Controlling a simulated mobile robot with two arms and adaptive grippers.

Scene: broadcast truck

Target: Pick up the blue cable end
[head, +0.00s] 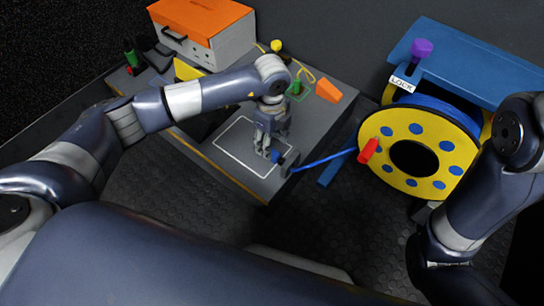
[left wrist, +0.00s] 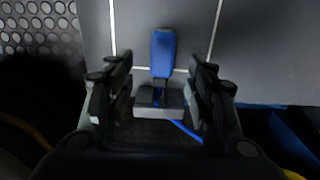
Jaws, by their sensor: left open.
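The blue cable end (left wrist: 163,52) lies in a small grey holder (left wrist: 145,103) at the table's front edge. In the head view the cable end (head: 276,157) is partly hidden by my left gripper (head: 267,147). In the left wrist view the left gripper (left wrist: 162,75) is open, with one finger on each side of the cable end and a gap on both sides. The blue cable (head: 325,160) runs from the holder to the yellow reel (head: 398,127). My right arm shows at the right of the head view; its gripper is out of view.
A white-outlined rectangle (head: 222,148) marks the grey table top (head: 318,115). An orange-topped case (head: 205,42) stands at the back. The reel has a red handle (head: 369,150) and sits under a blue frame (head: 470,65) with a purple knob (head: 421,48). Dark floor lies in front.

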